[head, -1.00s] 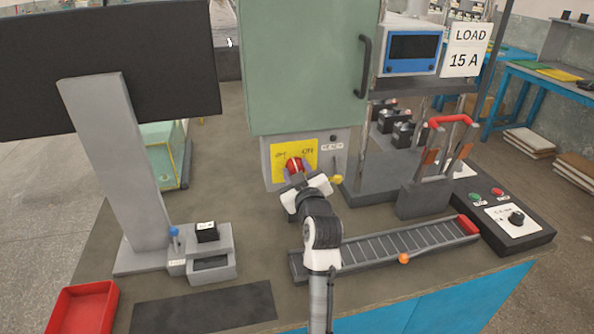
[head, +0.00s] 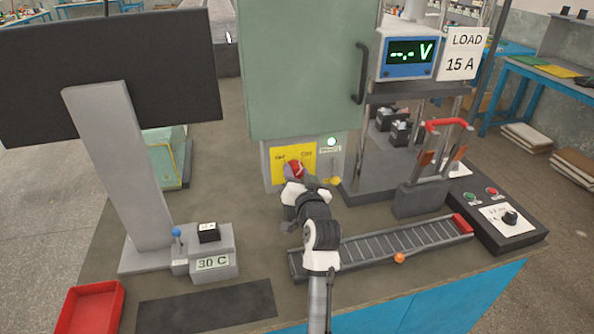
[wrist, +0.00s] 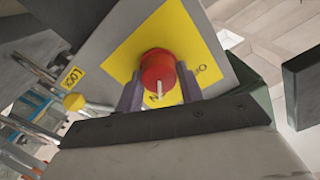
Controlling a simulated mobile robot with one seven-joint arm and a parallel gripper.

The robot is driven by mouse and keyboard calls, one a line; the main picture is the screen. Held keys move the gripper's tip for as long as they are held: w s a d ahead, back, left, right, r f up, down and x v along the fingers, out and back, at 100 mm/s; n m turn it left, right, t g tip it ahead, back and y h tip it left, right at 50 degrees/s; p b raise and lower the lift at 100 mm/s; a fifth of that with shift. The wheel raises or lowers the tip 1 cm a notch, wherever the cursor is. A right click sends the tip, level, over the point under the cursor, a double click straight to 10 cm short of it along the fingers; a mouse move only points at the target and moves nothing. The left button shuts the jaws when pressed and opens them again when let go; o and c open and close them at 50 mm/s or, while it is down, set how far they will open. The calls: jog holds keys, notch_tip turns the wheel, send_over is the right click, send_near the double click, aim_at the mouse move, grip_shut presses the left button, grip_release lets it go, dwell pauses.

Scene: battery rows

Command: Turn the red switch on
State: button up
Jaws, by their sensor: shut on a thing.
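The red switch (head: 295,170) is a round knob on a yellow plate (head: 280,162) at the foot of the green cabinet. My gripper (head: 298,176) is at the knob and partly covers it in the head view. In the wrist view the red knob (wrist: 158,72) sits between my two fingers, which are shut on it. A white mark on the knob (wrist: 160,89) points toward the partly hidden label that begins with N. The other label, on the right of the plate, is also partly covered.
The meter (head: 410,57) is lit and shows dashes and V. A small display (head: 212,263) reads 30 C. A yellow knob (head: 332,182) lies close right of my gripper. A roller track (head: 390,246) lies right of my arm; a dark mat (head: 205,306) lies left.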

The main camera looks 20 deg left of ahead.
jog(key=shift+m, duration=0.6)
jog(key=shift+m+p, duration=0.3)
jog(key=o, duration=1)
jog(key=b+v, duration=0.4)
jog(key=v, duration=0.9)
jog(key=shift+s+d, duration=0.3)
